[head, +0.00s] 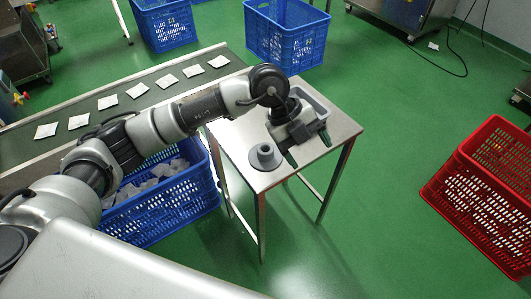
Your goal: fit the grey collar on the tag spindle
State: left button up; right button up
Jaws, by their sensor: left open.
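A grey round piece (264,157) with a wide flat flange and a raised hub stands upright on the small steel table, near its front left edge. It looks like the collar, but I cannot tell whether it is the collar, the spindle's base or both together. No separate spindle can be made out. My left gripper (309,149) is just right of this piece, pointing down at the table top. Its two fingers are spread and nothing shows between them. My right gripper is not in view.
A grey tray (317,104) lies behind my left gripper, partly hidden. A conveyor (85,131) with several teabag packets runs at left. A blue crate (200,190) of packets stands beside the steel table (235,141). A red crate (475,190) is at right. Green floor between is clear.

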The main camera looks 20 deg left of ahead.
pick_arm(q)
jog(key=w+a+r+n+t+y, duration=0.1)
jog(key=w+a+n+y, duration=0.15)
jog(key=a, duration=0.35)
jog(key=w+a+n+y, duration=0.1)
jog(key=w+a+y, duration=0.1)
jog(key=a+y, duration=0.25)
send_over(266, 149)
jog(key=f, duration=0.5)
jog(key=shift+s+a+f, duration=0.15)
jog(key=shift+s+a, duration=0.15)
jog(key=shift+s, duration=0.1)
jog(key=f, duration=0.4)
jog(key=shift+s+d+f+b, duration=0.15)
jog(key=shift+d+f+b, duration=0.15)
jog(key=shift+d+f, duration=0.1)
jog(key=shift+f, duration=0.3)
jog(key=shift+r, duration=0.1)
jog(key=c, duration=1)
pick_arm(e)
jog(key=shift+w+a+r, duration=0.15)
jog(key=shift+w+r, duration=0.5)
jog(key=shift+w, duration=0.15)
pick_arm(q)
jog(key=shift+r, duration=0.1)
